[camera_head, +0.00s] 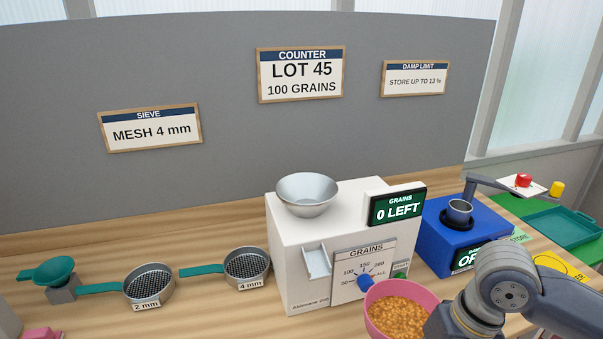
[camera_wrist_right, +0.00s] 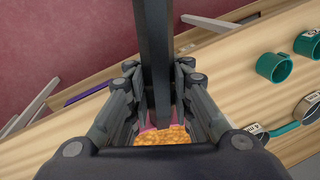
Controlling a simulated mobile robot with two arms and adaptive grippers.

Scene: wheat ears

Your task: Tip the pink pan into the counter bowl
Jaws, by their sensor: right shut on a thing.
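The pink pan (camera_head: 371,293) is full of golden grains (camera_head: 402,317) and is in front of the counter's lower right, below the level of the counter bowl. My right gripper (camera_wrist_right: 158,118) is shut on the pan, whose pink edge and grains show beyond the fingers in the wrist view. The silver counter bowl (camera_head: 307,192) sits on top of the white counter (camera_head: 290,240) and looks empty. The counter's display (camera_head: 397,206) reads "GRAINS 0 LEFT". My left gripper is not in view.
A blue meter (camera_head: 455,232) with a metal cup (camera_head: 458,211) stands to the right. A green tray (camera_head: 562,228) is beyond it.

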